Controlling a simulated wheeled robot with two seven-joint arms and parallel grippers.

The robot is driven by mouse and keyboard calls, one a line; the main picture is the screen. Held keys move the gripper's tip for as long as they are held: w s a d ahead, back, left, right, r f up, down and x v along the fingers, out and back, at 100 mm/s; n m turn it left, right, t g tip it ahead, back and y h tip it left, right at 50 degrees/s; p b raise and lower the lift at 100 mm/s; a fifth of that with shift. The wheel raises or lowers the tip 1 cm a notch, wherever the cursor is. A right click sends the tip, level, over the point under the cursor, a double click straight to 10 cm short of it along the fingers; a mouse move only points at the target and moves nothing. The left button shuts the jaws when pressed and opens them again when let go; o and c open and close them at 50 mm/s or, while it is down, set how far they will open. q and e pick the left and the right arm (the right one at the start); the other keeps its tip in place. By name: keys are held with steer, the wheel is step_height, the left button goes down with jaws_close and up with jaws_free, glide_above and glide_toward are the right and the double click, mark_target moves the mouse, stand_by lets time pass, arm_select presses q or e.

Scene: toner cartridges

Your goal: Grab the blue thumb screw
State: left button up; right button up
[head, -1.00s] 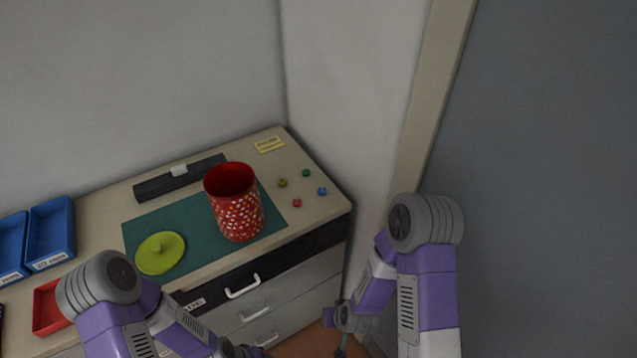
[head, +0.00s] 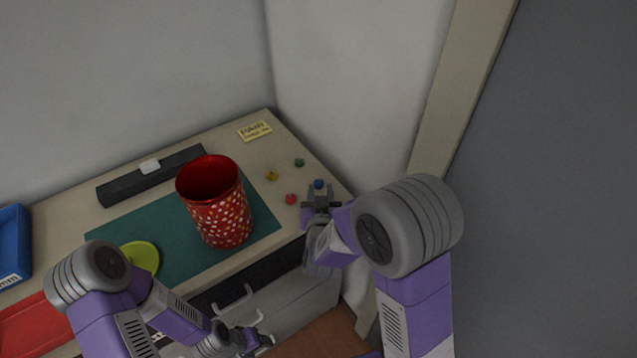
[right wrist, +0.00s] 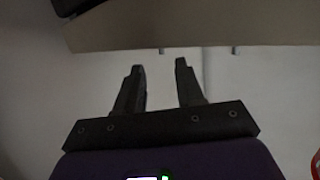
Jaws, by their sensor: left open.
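The small blue thumb screw (head: 318,184) sits on the right part of the counter top, near its right edge. My right gripper (head: 319,191) is at the counter's edge, just in front of the screw in the head view. Its fingers are apart and empty in the right wrist view (right wrist: 159,66), where the blue screw does not show. Whether the fingers touch the screw, I cannot tell. My left gripper (head: 264,343) is open, low in front of the drawers.
Red (head: 290,199), yellow (head: 271,176) and green (head: 299,162) screws lie close by. A red patterned canister (head: 222,220) stands on the green mat (head: 165,213), with a lime lid (head: 142,257) to its left. A wall (head: 345,80) rises right of the counter.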

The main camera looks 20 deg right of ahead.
mark_target(319, 180)
steer(key=x, duration=0.3)
steer(key=shift+a+f, duration=0.15)
steer(key=shift+f, duration=0.05)
steer(key=shift+w, duration=0.5)
jaws_close()
